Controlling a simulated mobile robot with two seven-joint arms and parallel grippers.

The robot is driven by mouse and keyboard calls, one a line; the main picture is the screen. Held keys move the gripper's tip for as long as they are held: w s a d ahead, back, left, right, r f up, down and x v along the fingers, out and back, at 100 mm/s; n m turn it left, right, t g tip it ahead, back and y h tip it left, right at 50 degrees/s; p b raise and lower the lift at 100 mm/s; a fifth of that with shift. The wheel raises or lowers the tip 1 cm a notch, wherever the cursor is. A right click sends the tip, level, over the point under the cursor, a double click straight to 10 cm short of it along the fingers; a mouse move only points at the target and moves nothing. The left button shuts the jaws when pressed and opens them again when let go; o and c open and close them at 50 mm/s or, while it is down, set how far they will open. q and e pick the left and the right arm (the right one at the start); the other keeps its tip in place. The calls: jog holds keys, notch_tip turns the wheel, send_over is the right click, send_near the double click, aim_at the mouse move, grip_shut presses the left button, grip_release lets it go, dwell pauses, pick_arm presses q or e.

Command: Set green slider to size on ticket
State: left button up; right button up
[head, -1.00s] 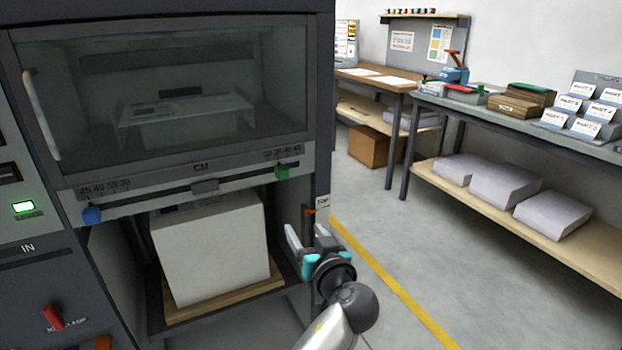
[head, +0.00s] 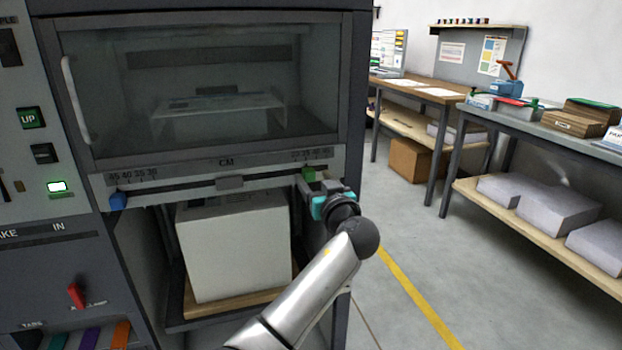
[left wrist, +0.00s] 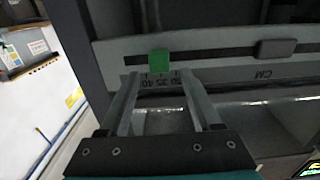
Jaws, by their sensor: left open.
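The green slider (head: 309,174) sits on the right part of the horizontal rail below the machine's window. It also shows as a green block (left wrist: 158,62) in the left wrist view, beside printed scale numbers. My left gripper (head: 318,188) is open in front of it. In the left wrist view, the two fingertips (left wrist: 160,76) lie to either side of the slider's near edge, with no clear contact. The slider's exact reading is too small to tell. I cannot make out a ticket with a size on it. My right gripper is not in view.
A blue slider (head: 118,201) sits at the rail's left end, and a grey block (head: 230,182) at its middle under "CM". A white paper stack (head: 238,250) stands on a board below. A bench (head: 560,135) stands at right, with clear floor before it.

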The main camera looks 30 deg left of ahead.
aim_at(311, 173)
pick_arm(q)
jog(key=shift+x, duration=1.55)
grip_shut()
